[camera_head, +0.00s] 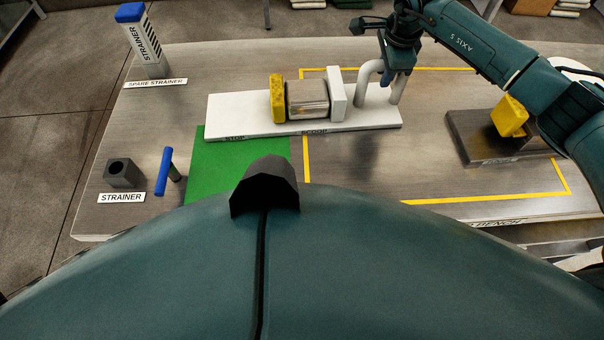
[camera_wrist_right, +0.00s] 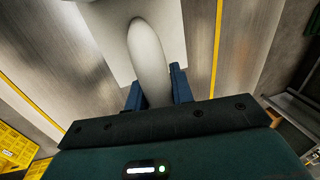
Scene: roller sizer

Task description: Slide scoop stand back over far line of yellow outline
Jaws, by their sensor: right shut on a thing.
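The scoop stand is a long white board (camera_head: 235,115) with a white arched handle (camera_head: 394,92) at its right end. A metal cylinder (camera_head: 307,98) lies on it between a yellow block (camera_head: 277,98) and a white block (camera_head: 337,94). My right gripper (camera_head: 386,78) is shut on the handle, which also shows between its blue fingers in the right wrist view (camera_wrist_right: 148,55). The yellow outline (camera_head: 480,198) is on the bench. Its far line runs behind the board, with a strip of bench between; its left line passes under the board. My left gripper is not in view.
A green mat (camera_head: 215,165) lies in front of the board's left part. A dark block with a yellow piece (camera_head: 509,116) stands at the right.

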